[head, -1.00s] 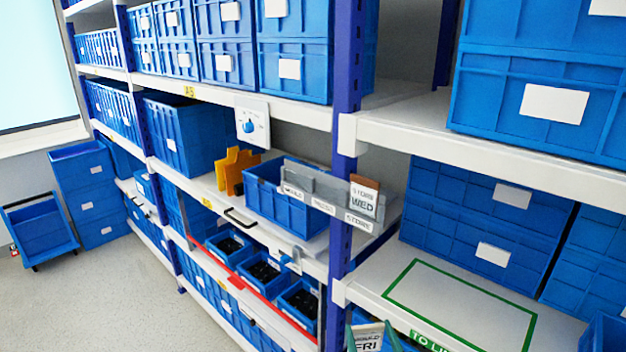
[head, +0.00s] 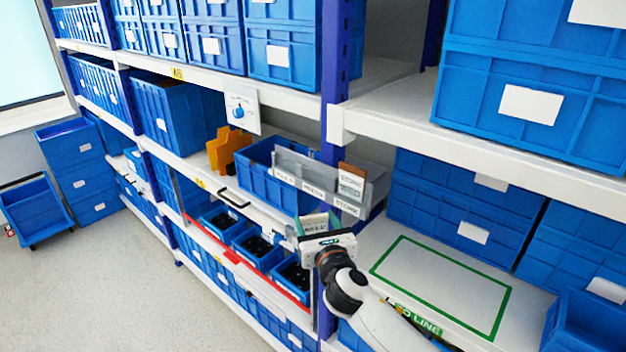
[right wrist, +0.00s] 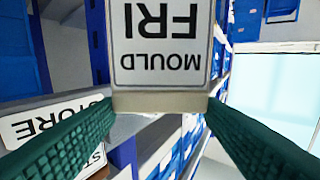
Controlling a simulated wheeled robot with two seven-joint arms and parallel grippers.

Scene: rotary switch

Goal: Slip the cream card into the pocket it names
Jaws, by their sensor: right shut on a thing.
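The cream card (right wrist: 160,101) is held between the green fingers of my right gripper (right wrist: 160,108); in the right wrist view it reads "MOULD FRI" upside down. In the head view the card (head: 316,226) is upright at my right gripper (head: 319,222), in front of and below the right end of the grey pocket rack (head: 325,188), apart from it. The rack has three labels: the right one (head: 347,208) reads "STORE"; the left and middle ones are too small to read surely. A brown-topped card (head: 352,181) stands in the right pocket. My left gripper is out of view.
A blue bin (head: 256,172) stands behind the rack. A white plate with a blue knob (head: 239,111) hangs from the shelf above. An orange piece (head: 228,149) is left of the bin. A blue upright (head: 335,85) stands close behind the rack. Bins with dark contents (head: 257,247) are below.

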